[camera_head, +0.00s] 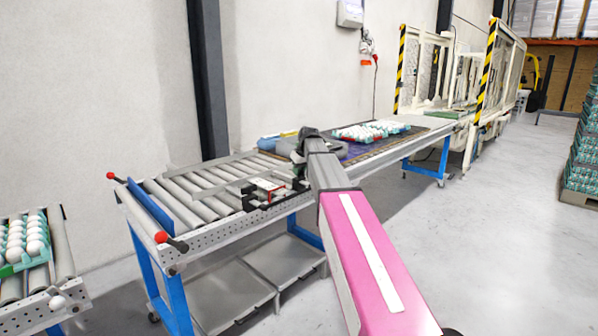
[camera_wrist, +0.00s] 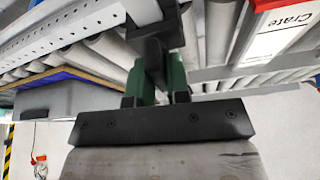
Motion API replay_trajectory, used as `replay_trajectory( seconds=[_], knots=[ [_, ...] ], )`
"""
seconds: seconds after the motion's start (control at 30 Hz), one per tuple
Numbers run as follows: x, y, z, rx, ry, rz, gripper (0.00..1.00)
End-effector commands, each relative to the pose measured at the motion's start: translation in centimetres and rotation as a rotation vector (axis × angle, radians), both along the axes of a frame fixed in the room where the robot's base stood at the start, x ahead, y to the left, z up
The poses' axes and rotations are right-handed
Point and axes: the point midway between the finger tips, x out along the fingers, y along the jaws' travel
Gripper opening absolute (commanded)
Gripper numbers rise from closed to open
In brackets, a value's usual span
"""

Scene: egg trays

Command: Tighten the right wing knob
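The knob sits at the side rail of the roller conveyor. In the head view my wrist and gripper (camera_head: 298,168) are over the near rail of the conveyor, and my forearm hides much of the spot. The knob cannot be made out clearly there.
The roller conveyor (camera_head: 185,192) has red-tipped levers (camera_head: 172,243) at its left end. Egg trays (camera_head: 368,132) lie on the table beyond my arm, others (camera_head: 28,245) at far left. A striped machine frame (camera_head: 487,70) stands behind.

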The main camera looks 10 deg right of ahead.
Motion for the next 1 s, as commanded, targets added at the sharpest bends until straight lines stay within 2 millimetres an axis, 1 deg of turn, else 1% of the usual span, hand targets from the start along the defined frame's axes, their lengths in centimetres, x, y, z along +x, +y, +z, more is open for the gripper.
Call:
replay_trajectory(
  seconds=[0.27,0.47,0.67,1.0],
  knots=[
    [-0.03,0.02,0.02,0.001,0.0,-0.017,0.0],
    [-0.07,0.07,0.03,-0.001,0.001,-0.093,0.0],
    [-0.07,0.12,0.04,0.0,0.0,-0.242,0.0],
    [-0.01,0.11,0.05,-0.002,-0.001,-0.563,0.0]
  ],
)
